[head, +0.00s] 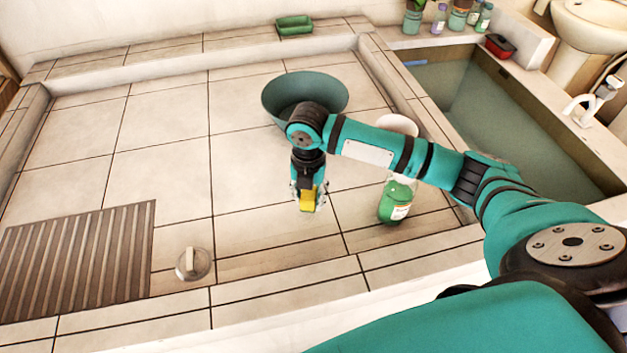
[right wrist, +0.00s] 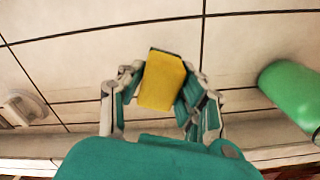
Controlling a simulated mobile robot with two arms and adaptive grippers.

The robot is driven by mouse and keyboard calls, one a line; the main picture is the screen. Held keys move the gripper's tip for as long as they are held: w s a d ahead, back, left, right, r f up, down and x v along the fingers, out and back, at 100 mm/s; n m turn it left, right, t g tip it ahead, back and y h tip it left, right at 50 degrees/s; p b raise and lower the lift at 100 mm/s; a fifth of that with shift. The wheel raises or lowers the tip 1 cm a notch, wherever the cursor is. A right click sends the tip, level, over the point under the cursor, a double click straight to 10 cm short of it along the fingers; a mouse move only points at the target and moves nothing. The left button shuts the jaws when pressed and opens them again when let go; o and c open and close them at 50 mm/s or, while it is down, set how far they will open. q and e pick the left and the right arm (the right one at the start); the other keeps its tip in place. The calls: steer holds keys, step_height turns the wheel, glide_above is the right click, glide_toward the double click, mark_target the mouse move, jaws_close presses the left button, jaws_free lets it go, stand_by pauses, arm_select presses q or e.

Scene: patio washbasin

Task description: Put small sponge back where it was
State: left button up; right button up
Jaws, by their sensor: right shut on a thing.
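The small sponge (head: 307,200) is yellow with a dark edge. It is held between the fingers of my right gripper (head: 309,196), above the tiled floor of the basin. In the right wrist view the sponge (right wrist: 162,80) sits between the two fingers of the gripper (right wrist: 163,92), which is shut on it. The tiles below it look bare. My left gripper is not in view.
A green bottle (head: 396,200) stands right of the sponge. A dark green bowl (head: 306,92) is behind my arm. A round metal piece (head: 193,264) and a slatted mat (head: 78,262) lie at left. A green soap dish (head: 294,25) is on the back ledge; a water-filled trough (head: 490,120) is right.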

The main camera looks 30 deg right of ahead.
steer(key=w+d, duration=0.1)
steer(key=w, duration=0.1)
steer(key=w+d, duration=0.1)
steer(key=w, duration=0.1)
steer(key=w+d, duration=0.2)
steer(key=shift+f, duration=0.35)
steer(key=shift+w+d+f+p, duration=0.1)
steer(key=shift+w+f+p, duration=0.05)
steer(key=shift+f, duration=0.75)
steer(key=shift+w+d+f+p, duration=0.1)
steer(key=shift+f+p, duration=0.05)
steer(key=shift+f, duration=0.75)
steer(key=o, duration=1)
steer(key=shift+f, duration=0.15)
step_height(320, 180, up, 12)
steer(key=shift+r, duration=0.2)
